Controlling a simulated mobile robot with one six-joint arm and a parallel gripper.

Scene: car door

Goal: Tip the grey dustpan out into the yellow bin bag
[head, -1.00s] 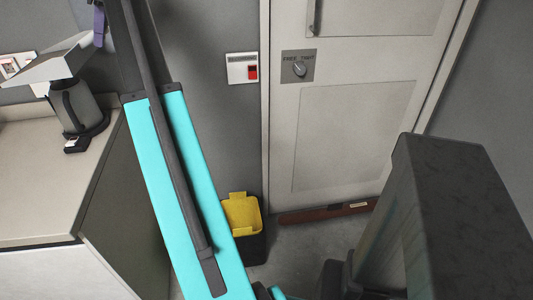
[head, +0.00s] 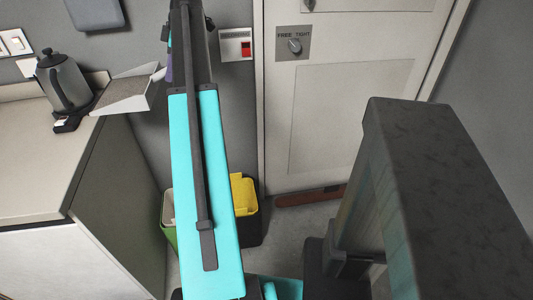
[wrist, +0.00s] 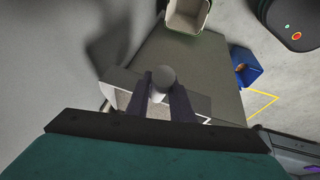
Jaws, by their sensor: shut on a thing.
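The grey dustpan (head: 122,95) is held up in the air at the right end of the counter, its pale pan pointing left in the head view. My gripper (wrist: 161,84) is shut on its handle, whose round grey end shows between the dark fingers in the wrist view. Part of the pan (wrist: 118,92) shows beside the fingers. I cannot tell what lies in the pan. In the head view my arm hides most of the gripper. The yellow bin bag (head: 243,194) lines a dark bin on the floor by the door, lower and to the right of the pan, partly behind my arm.
A green bin (head: 169,238) with a pale liner stands left of the yellow one. A kettle (head: 64,82) stands on the counter (head: 45,150), close to the pan in the picture. A blue container (wrist: 246,68) is on the floor. The door (head: 350,120) is shut.

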